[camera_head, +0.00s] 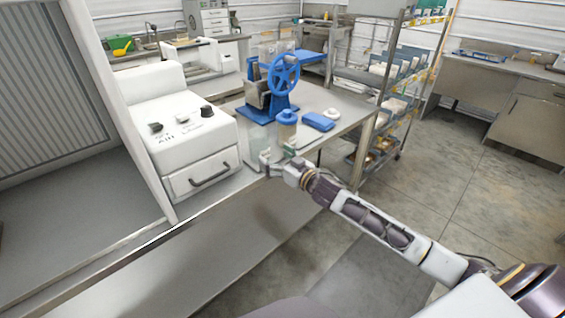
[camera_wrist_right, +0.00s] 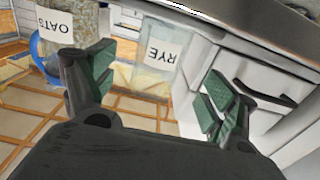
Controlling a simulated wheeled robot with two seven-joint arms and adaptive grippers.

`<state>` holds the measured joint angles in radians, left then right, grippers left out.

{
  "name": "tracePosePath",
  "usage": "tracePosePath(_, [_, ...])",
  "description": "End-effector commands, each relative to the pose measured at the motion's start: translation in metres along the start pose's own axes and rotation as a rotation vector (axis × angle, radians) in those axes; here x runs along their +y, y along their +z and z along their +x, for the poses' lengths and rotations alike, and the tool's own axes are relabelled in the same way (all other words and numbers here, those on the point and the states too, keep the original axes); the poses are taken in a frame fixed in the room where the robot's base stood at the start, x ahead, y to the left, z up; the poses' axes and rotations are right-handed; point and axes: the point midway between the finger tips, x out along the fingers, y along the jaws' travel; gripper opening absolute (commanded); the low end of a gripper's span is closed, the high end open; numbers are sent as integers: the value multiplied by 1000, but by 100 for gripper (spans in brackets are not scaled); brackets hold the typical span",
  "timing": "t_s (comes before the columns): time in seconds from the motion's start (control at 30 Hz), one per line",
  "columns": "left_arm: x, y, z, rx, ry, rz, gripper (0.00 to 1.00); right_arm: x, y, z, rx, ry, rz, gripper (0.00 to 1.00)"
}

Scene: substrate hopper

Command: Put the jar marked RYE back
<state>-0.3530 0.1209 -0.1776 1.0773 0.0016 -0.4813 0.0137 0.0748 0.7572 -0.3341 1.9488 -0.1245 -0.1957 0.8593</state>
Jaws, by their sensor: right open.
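The jar marked RYE (camera_wrist_right: 152,68) shows in the right wrist view, its label upside down. It looks clear and pale, and its image lies between my right fingers; I cannot tell whether they touch it. A clear jar (camera_head: 258,152) stands by my right gripper (camera_head: 274,163) near the bench's front edge in the head view. In the wrist view my right gripper (camera_wrist_right: 158,92) is open, with green finger pads. A second jar, marked OATS (camera_wrist_right: 68,24), is filled and stands to the left. My left gripper is not in view.
A white machine (camera_head: 172,125) with knobs and a drawer stands left of the jars. A jar with a blue lid (camera_head: 286,125), a blue hand-wheel mill (camera_head: 283,78), a blue block (camera_head: 318,121) and a white round piece (camera_head: 331,113) are behind. A shelf rack (camera_head: 386,80) stands further right.

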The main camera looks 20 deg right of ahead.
Motion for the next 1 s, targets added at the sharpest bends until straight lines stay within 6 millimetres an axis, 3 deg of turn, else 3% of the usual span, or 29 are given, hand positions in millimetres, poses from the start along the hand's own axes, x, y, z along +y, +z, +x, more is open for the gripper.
tracePosePath(0.5, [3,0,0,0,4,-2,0,0,0,-30,0,0,0,86])
tracePosePath(1.0, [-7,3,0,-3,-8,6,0,0,0,-34,1,0,-1,86])
